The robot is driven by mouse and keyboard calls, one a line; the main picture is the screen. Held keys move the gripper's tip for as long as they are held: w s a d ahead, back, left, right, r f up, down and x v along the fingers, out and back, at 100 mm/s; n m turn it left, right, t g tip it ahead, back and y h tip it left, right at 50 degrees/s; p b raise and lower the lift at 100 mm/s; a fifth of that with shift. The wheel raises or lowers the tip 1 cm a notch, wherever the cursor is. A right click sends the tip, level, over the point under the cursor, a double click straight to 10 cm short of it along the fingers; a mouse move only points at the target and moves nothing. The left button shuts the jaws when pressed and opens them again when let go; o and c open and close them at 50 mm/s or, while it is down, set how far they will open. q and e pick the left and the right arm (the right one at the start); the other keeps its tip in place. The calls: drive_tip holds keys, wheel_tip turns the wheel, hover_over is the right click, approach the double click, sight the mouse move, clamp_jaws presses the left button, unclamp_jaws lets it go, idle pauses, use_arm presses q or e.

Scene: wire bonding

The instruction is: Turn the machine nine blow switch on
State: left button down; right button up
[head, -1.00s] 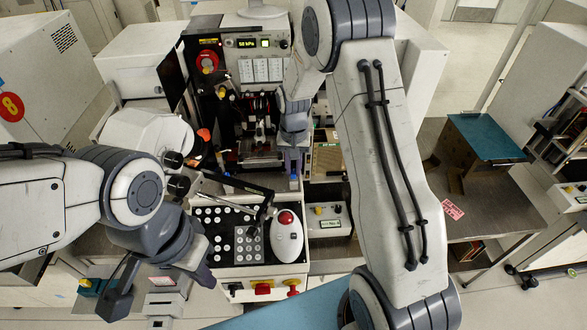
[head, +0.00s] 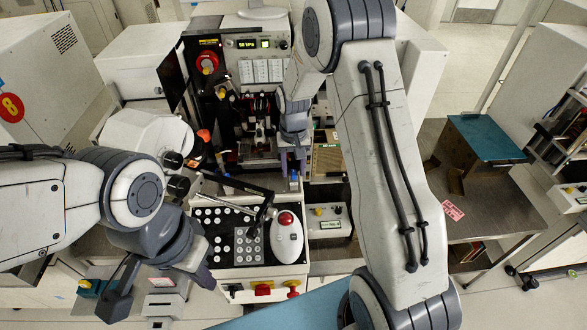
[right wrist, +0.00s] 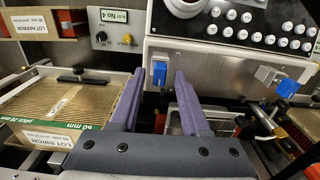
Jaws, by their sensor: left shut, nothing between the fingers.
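The machine (head: 260,70) stands in the middle of the head view with a lit display and a black button panel. In the right wrist view a blue switch (right wrist: 160,72) sits on its metal face, below the button panel. A second blue-tipped switch (right wrist: 286,88) sits further right. I cannot read a label on either. My right gripper (right wrist: 158,78) is open, its two purple fingers apart on either side of the first blue switch; contact is not clear. It is partly seen in the head view (head: 291,160). My left gripper (head: 120,298) is shut and empty at the lower left.
A red-topped white trackball unit (head: 288,238) lies beside the buttons. A ribbed magazine (right wrist: 75,108) stands close to my right gripper's left side. A side table (head: 480,200) is at the right.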

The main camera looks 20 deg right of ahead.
sight(293, 172)
idle(0.3)
drive_tip(key=shift+r, duration=0.3)
wheel_tip(293, 172, up, 10)
drive_tip(key=b, duration=0.2)
drive_tip(key=shift+f, duration=0.1)
drive_tip(key=s+a+r+n, duration=0.1)
drive_tip(key=s+a, duration=0.3)
drive_tip(key=s+a+n, duration=0.2)
drive_tip(key=s+a, duration=0.3)
drive_tip(key=s+a+r+n+b, duration=0.1)
drive_tip(key=s+a+n, duration=0.1)
drive_tip(key=s+a, duration=0.2)
drive_tip(key=shift+s+a+r+y, duration=0.3)
drive_tip(key=shift+s+r, duration=0.05)
drive_tip(key=shift+s, duration=0.3)
drive_tip(key=s+a+f+n, duration=0.2)
drive_tip(key=s+n, duration=0.3)
drive_tip(key=s, duration=1)
drive_tip(key=shift+b, duration=0.3)
